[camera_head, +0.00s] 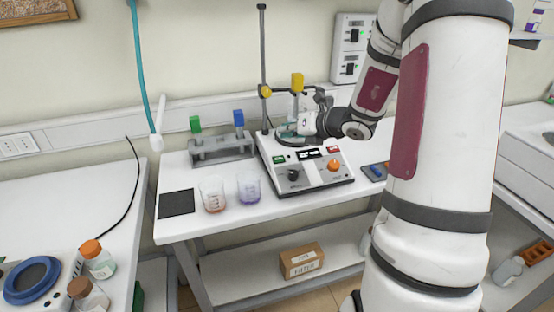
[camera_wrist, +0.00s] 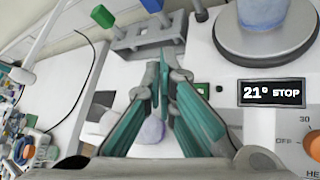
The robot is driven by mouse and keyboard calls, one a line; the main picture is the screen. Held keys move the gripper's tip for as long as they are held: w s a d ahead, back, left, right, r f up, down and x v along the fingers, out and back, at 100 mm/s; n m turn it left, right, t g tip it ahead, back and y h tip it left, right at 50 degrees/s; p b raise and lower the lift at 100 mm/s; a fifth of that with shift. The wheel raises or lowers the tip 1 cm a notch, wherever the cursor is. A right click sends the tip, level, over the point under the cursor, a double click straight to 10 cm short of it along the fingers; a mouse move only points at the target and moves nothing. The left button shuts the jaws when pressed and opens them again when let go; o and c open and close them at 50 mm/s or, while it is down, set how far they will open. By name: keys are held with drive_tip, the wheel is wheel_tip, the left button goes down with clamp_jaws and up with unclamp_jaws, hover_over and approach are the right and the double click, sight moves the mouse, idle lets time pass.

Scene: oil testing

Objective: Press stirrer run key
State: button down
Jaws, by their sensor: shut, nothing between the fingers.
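The stirrer (camera_head: 310,180) is a white hotplate unit with a green key (camera_head: 278,159) at the left of its panel, a display (camera_head: 308,153) in the middle and a red key (camera_head: 333,149) at the right. In the wrist view the green key (camera_wrist: 202,88) lies just right of my fingers, and the display (camera_wrist: 272,93) reads "21° STOP". My gripper (camera_head: 284,132) is shut and empty, above the stirrer's left rear part. Its teal fingertips (camera_wrist: 158,68) appear apart from the green key. Lettering on the key is too small to read.
A stand rod (camera_head: 263,70) with clamps rises behind the stirrer. A black knob (camera_head: 293,175) and an orange knob (camera_head: 333,165) are on the panel.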

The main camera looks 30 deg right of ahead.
sight(282, 160)
drive_tip(key=shift+w+d+f+b, duration=0.15)
drive_tip(key=shift+w+f+b, duration=0.35)
drive_tip(key=shift+f+b, duration=0.75)
drive_tip(key=shift+w+d+f+b, duration=0.1)
drive_tip(key=shift+w+f+b, duration=0.55)
drive_tip(key=shift+f, duration=0.85)
drive_tip(key=shift+w+d+f+b, duration=0.15)
drive_tip(key=shift+w+f+b, duration=0.15)
drive_tip(key=shift+f+b, duration=1)
drive_tip(key=shift+f, duration=0.25)
drive_tip(key=shift+w+f, duration=0.15)
drive_tip(key=shift+f, duration=0.1)
drive_tip(key=shift+w+f+b, duration=0.1)
drive_tip(key=shift+f+b, duration=0.3)
drive_tip(key=shift+b, duration=0.2)
drive_tip(key=shift+r, duration=0.2)
drive_tip(key=shift+s+r+p, duration=0.25)
drive_tip(key=shift+r+p, duration=0.35)
drive_tip(key=shift+r, duration=0.05)
